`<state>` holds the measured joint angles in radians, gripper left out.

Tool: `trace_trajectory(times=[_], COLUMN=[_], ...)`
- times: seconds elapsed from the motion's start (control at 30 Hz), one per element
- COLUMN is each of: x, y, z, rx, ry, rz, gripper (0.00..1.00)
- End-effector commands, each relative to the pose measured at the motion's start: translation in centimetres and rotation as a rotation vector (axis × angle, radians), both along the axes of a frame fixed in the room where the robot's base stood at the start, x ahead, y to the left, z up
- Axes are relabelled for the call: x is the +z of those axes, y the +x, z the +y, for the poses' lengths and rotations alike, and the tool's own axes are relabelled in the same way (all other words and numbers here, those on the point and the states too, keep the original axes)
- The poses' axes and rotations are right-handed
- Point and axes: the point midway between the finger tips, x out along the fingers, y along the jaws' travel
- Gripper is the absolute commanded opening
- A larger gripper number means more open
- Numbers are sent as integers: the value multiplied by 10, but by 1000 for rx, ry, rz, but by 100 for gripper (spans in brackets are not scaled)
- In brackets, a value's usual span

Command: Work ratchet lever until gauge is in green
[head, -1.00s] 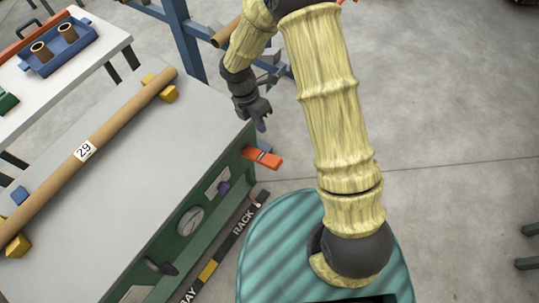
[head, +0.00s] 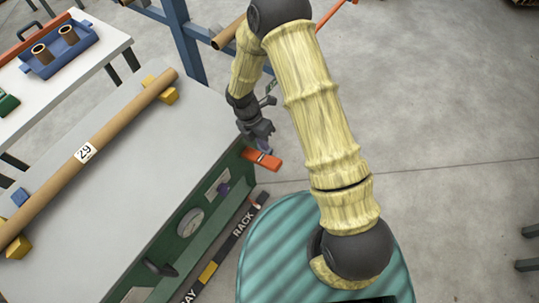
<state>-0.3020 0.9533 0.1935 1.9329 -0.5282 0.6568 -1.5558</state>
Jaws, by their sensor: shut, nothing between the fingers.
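The orange-red lever (head: 264,160) sticks out from the right end of the green cabinet side, below the grey tabletop. The round gauge (head: 190,222) is on the same green side, nearer to me; its face is too small and slanted to read the needle or any green zone. My gripper (head: 264,147) is shut and empty, pointing down at the far right corner of the cabinet. Its fingertips are right at the lever's upper side; I cannot tell whether they touch it. The fingertips are partly blurred against the lever.
A long cardboard tube (head: 112,133) labelled 29 lies on yellow supports on the grey top (head: 165,165). A dark handle (head: 160,268) sticks out at the near end. A blue rack post (head: 184,40) stands behind my arm.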

Motion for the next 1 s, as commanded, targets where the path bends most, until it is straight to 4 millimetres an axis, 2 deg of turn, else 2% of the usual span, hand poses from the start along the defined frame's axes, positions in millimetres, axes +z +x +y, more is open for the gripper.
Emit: trace_trajectory(times=[0.2,0.4,0.57,1.0], x=[-37,-62,-69,-69], y=[-10,-15,-15,-14], z=[-11,-18,-20,-19], rx=[1,0,0,2], ry=[-2,-1,1,5], rz=[3,2,-1,-4], gripper=[0,0,0,0])
